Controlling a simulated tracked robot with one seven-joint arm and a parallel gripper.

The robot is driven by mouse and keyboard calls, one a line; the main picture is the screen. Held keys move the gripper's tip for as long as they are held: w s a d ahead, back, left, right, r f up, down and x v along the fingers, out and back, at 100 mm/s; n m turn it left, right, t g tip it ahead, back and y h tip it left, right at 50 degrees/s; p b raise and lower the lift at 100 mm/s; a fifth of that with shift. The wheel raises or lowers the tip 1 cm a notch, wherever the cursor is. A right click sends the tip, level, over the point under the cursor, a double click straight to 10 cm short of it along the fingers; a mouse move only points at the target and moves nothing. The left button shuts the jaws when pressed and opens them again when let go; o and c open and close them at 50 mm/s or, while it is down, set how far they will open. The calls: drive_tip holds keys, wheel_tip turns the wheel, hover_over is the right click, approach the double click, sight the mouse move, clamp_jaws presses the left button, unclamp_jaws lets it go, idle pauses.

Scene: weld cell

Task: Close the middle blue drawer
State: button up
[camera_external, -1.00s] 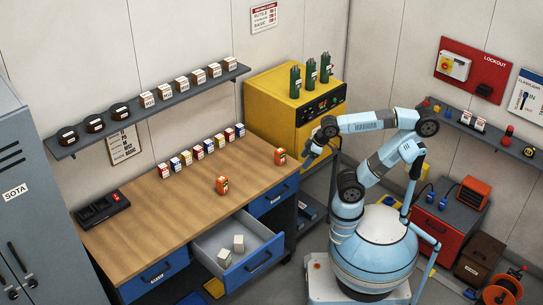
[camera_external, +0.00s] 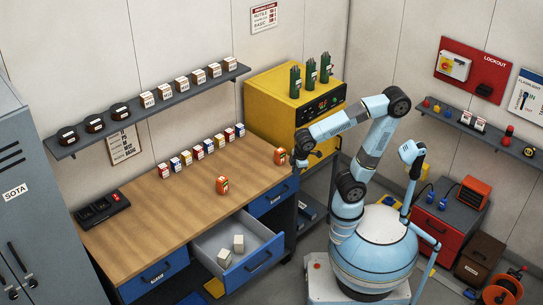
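The middle blue drawer (camera_external: 254,265) is pulled out from the wooden workbench (camera_external: 150,235). Its grey inside shows two whitish blocks (camera_external: 224,257) lying in it. My gripper (camera_external: 300,163) is at the right end of the bench, close to an orange box (camera_external: 280,157) on the bench top. It is above and to the right of the open drawer and apart from it. The fingers are small and dark here, so I cannot tell whether they are open or shut.
The left blue drawer (camera_external: 157,279) and right blue drawer (camera_external: 270,197) look shut. Another orange box (camera_external: 222,186) and a row of small coloured boxes (camera_external: 198,152) stand on the bench. A yellow machine (camera_external: 270,100) stands behind my arm.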

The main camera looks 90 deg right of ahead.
drive_tip(key=w+a+f+n+g+h, duration=0.1)
drive_tip(key=a+f+n, duration=0.1)
drive_tip(key=a+f, duration=0.1)
drive_tip(key=w+a+f+n+h, duration=0.2)
drive_tip(key=a, duration=0.1)
drive_tip(key=w+a+f+n+g+h, duration=0.1)
drive_tip(key=w+a+f+n+h, duration=0.1)
drive_tip(key=a+f, duration=0.1)
drive_tip(key=shift+f+g, duration=0.3)
clamp_jaws()
drive_tip(key=s+a+f+n+t+h, duration=0.1)
drive_tip(key=a+f+n+t+h, duration=0.6)
drive_tip(key=a+f+n, duration=0.7)
drive_tip(key=n+t, duration=0.3)
drive_tip(key=t, duration=0.4)
approach(274, 252)
drive_tip(key=shift+y, duration=0.4)
drive_tip(key=x, duration=0.7)
drive_tip(key=shift+s+r, duration=0.15)
drive_tip(key=shift+r, duration=0.15)
drive_tip(key=x, duration=1.8)
drive_tip(key=f+x, duration=0.1)
drive_tip(key=x, duration=0.8)
drive_tip(key=shift+d, duration=0.35)
drive_tip(key=shift+w+d+r, duration=0.1)
drive_tip(key=shift+w+d, duration=0.1)
drive_tip(key=shift+d, duration=0.1)
